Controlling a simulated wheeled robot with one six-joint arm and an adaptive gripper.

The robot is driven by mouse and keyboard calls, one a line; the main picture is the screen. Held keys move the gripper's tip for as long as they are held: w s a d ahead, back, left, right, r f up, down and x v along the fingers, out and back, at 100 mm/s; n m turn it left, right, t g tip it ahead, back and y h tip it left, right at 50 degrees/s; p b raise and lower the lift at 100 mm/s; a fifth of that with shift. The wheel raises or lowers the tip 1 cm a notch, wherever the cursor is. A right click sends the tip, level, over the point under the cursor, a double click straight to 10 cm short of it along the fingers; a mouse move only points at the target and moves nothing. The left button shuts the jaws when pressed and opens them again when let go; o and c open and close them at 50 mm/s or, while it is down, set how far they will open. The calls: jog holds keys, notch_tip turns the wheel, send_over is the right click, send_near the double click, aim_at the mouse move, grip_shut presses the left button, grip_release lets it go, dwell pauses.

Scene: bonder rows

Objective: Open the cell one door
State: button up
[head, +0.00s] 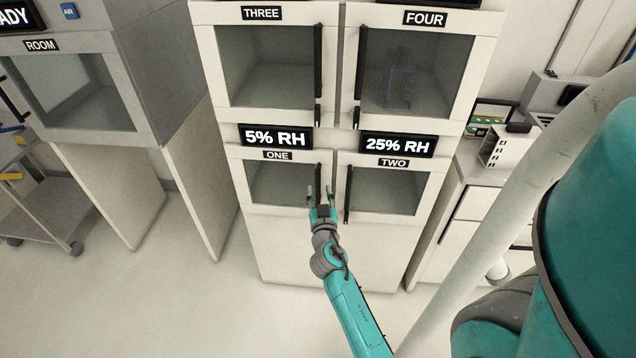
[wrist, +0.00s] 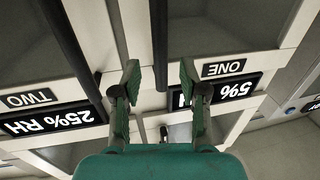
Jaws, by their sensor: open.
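The cell one door (head: 281,186) is a pale-framed dark window at the lower left of the cabinet, under the ONE label (head: 277,155). It looks closed. Its dark upright handle (head: 319,172) runs along its right edge. My gripper (head: 321,196) is in front of that edge, open and empty. In the wrist view, which is upside down, the cell one handle (wrist: 158,40) appears between the two spread fingers (wrist: 158,82), with a gap on each side. I cannot tell how far the handle reaches in between them. The cell one window (wrist: 222,25) also shows there.
The cell two door (head: 382,191) and its handle (head: 347,195) are close on the right. Cells three (head: 263,110) and four (head: 455,75) are above, with a faint object inside four. A grey cabinet labelled ROOM (head: 85,42) and a cart (head: 40,205) stand left. Floor in front is clear.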

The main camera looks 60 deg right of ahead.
aim_at(318, 185)
jog(key=shift+x, duration=2.45)
jog(key=shift+c, duration=0.2)
grip_shut()
